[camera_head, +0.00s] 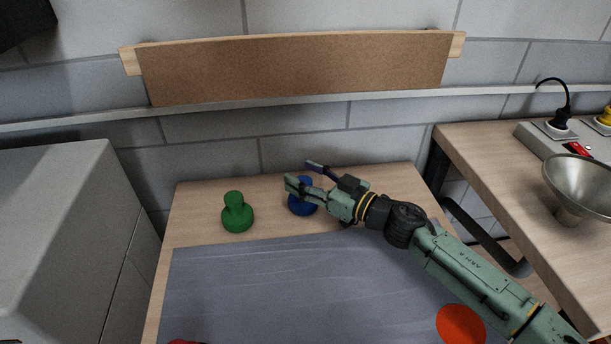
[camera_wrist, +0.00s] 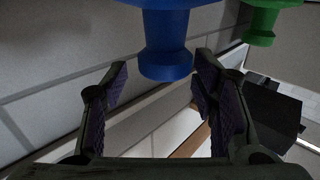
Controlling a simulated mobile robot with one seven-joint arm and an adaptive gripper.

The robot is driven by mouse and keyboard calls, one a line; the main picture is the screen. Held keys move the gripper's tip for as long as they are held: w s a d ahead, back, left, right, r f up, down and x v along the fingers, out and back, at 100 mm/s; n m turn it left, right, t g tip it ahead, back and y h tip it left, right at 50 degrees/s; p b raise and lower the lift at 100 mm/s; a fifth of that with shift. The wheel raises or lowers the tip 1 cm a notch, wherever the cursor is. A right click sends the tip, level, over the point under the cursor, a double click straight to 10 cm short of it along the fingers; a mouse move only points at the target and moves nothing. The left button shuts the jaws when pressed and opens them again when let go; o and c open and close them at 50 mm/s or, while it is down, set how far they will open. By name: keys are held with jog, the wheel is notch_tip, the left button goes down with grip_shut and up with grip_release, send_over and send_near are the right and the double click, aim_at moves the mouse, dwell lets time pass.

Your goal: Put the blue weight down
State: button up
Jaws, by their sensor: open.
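The blue weight (camera_head: 301,209) stands upright on the back of the wooden table, partly hidden behind my gripper (camera_head: 300,177). In the wrist view the blue weight (camera_wrist: 165,45) shows at the top centre, its narrower knob end pointing into the gap between my fingers. My gripper (camera_wrist: 158,80) is open, with a finger to each side of that knob. Space shows between the knob and the finger pads; whether any part touches is hard to tell. The green weight (camera_head: 237,213) stands upright to the left; it also shows in the wrist view (camera_wrist: 259,22).
A grey mat (camera_head: 260,290) covers the front of the table, with an orange-red disc (camera_head: 461,324) at right. A side bench (camera_head: 475,150) carries a metal funnel (camera_head: 585,185) and a power strip (camera_head: 545,141). A grey cabinet (camera_head: 60,200) stands left.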

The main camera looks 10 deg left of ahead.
jog(key=shift+r, duration=0.15)
jog(key=b+v, duration=0.3)
jog(key=v, duration=0.9)
jog(key=shift+r, duration=0.4)
jog(key=shift+s, duration=0.1)
